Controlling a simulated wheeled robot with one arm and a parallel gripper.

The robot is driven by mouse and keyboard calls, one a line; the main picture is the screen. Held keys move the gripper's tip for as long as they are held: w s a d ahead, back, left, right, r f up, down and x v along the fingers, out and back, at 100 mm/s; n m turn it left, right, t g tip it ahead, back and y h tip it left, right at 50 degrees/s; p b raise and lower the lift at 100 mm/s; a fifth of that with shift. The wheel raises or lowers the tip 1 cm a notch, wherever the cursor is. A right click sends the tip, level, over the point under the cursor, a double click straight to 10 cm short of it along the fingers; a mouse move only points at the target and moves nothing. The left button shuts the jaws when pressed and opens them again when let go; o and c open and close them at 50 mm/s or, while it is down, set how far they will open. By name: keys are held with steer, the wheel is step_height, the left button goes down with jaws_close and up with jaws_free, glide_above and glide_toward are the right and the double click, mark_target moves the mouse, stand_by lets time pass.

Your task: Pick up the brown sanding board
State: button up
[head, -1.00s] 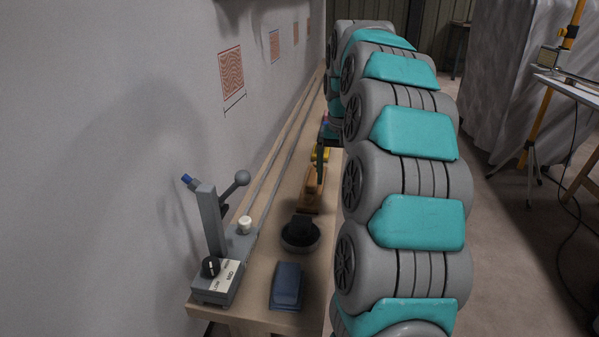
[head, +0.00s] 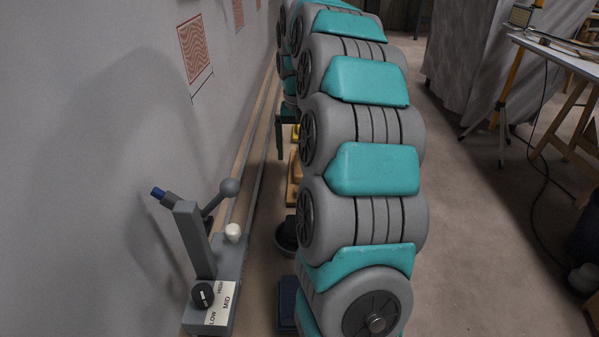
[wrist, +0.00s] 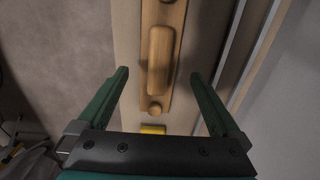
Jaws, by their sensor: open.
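The brown sanding board (wrist: 160,60) shows in the wrist view as a long wooden piece with a raised handle and a round knob. It lies on the narrow bench. In the head view only a small part of it (head: 293,185) shows, beside my arm, which hides the rest. My gripper (wrist: 162,85) is open, with its two green fingers apart on either side of the board's knob end in the picture. Nothing is between the fingers that I can tell is touched; the height gap is unclear. In the head view a green part of my gripper (head: 283,135) shows past my arm.
A yellow thing (wrist: 153,129) lies near the knob end. The bench also holds a grey lever box (head: 215,275), a dark round object (head: 286,234) and a blue block (head: 287,305). Rails run along the wall side. Open floor lies to the right.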

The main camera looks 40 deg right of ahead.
mark_target(300, 163)
steer(key=f, duration=0.4)
steer(key=shift+s+a+f, duration=0.1)
steer(key=shift+s+f, duration=0.05)
steer(key=shift+s, duration=0.1)
steer(key=shift+c, duration=0.2)
jaws_close()
stand_by(0.3)
step_height(300, 163, up, 10)
steer(key=shift+r, duration=0.1)
stand_by(0.6)
